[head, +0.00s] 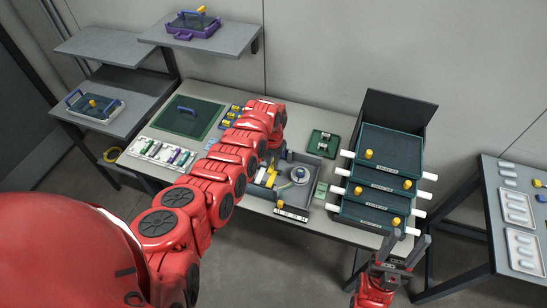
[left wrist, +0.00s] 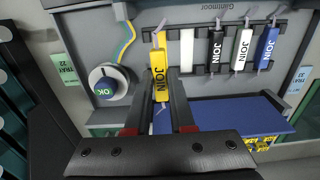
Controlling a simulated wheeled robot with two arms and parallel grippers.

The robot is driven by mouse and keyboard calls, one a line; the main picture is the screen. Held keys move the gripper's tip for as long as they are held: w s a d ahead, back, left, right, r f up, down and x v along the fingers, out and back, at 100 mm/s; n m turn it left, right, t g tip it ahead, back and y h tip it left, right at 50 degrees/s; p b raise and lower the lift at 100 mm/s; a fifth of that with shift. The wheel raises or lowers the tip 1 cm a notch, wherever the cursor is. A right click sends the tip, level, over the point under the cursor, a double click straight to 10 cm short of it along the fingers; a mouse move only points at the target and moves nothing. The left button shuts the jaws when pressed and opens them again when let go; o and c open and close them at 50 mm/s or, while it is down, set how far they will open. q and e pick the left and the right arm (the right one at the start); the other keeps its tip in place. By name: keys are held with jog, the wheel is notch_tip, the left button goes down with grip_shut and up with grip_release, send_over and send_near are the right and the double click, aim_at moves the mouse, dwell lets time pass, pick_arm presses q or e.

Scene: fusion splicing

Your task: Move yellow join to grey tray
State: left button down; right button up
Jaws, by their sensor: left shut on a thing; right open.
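The yellow join (left wrist: 161,80), labelled JOIN, stands between the fingers of my left gripper (left wrist: 162,98) in the left wrist view. The left gripper is shut on it, over the grey splicing station (left wrist: 75,38). In the head view my left arm hides the join and most of this gripper. The station shows in the head view (head: 312,209) at the table's middle. My right gripper (head: 403,247) is open and empty, in front of the green drawers. Pale grey trays (head: 524,248) lie on the right table; I cannot tell whether one is the grey tray.
Black (left wrist: 215,50), white (left wrist: 242,48) and blue (left wrist: 267,47) joins stand in a rack right of the yellow one. Stacked green drawers (head: 385,148) with white handles stand right of the station.

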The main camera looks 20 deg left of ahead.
aim_at(271, 179)
pick_arm(q)
jog(key=shift+s+a+f, duration=0.15)
jog(key=shift+s+f, duration=0.05)
jog(key=shift+f, duration=0.35)
jog(key=shift+f+b, duration=0.5)
jog(key=shift+b, duration=0.1)
notch_tip(271, 179, down, 3)
jog(key=b, duration=0.3)
jog(key=shift+f, duration=0.2)
jog(key=shift+r, duration=0.1)
jog(key=shift+f+b, duration=0.4)
jog(key=shift+f, duration=0.35)
jog(key=c, duration=0.7)
grip_release()
jog(key=shift+r, duration=0.1)
